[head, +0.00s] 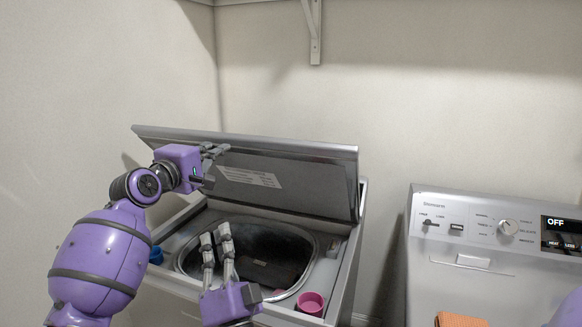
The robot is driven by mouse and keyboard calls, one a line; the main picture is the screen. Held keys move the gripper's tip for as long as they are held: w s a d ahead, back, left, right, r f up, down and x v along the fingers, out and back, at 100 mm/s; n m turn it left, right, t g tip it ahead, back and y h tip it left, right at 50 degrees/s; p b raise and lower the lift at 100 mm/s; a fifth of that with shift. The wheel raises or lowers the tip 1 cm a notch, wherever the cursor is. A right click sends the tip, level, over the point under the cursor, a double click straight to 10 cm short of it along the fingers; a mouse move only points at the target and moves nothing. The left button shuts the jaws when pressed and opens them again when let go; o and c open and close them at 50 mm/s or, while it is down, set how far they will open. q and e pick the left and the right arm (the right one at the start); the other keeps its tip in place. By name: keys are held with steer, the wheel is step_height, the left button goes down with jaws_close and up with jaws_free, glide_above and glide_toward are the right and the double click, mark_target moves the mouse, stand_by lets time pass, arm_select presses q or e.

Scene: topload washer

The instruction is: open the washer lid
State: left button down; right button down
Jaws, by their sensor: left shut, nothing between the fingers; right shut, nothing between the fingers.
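The washer lid (300,180) is raised at the back of the grey top-load washer (345,265). Its underside, with a pale label, faces me, and the round drum opening (270,255) is uncovered. My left gripper (216,164) is shut and empty in front of the lid's underside, left of its middle. I cannot tell whether it touches the lid. My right gripper (215,236) is shut and empty, lower down, its fingers pointing up over the left part of the drum opening.
A pink cup (311,303) sits on the washer's front right rim, and a blue cup (156,255) at its left side. A second machine (455,265) stands to the right with an orange cloth (460,320). A shelf bracket (314,35) is on the wall above.

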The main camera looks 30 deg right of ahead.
steer(key=s+d+r+m+g+h, duration=0.25)
steer(key=d+r+m+h, duration=0.2)
steer(key=m+h, duration=0.55)
steer(key=m+g+h, duration=0.6)
steer(key=m, duration=0.1)
glide_toward(297, 146)
steer(key=x, duration=0.4)
steer(key=shift+w+d+r, duration=0.15)
steer(key=shift+d+r, duration=0.05)
steer(key=shift+d, duration=0.05)
steer(key=x, duration=0.3)
arm_select(q)
steer(key=c, duration=2.5)
jaws_free()
steer(key=o, duration=0.6)
steer(key=shift+c, duration=0.2)
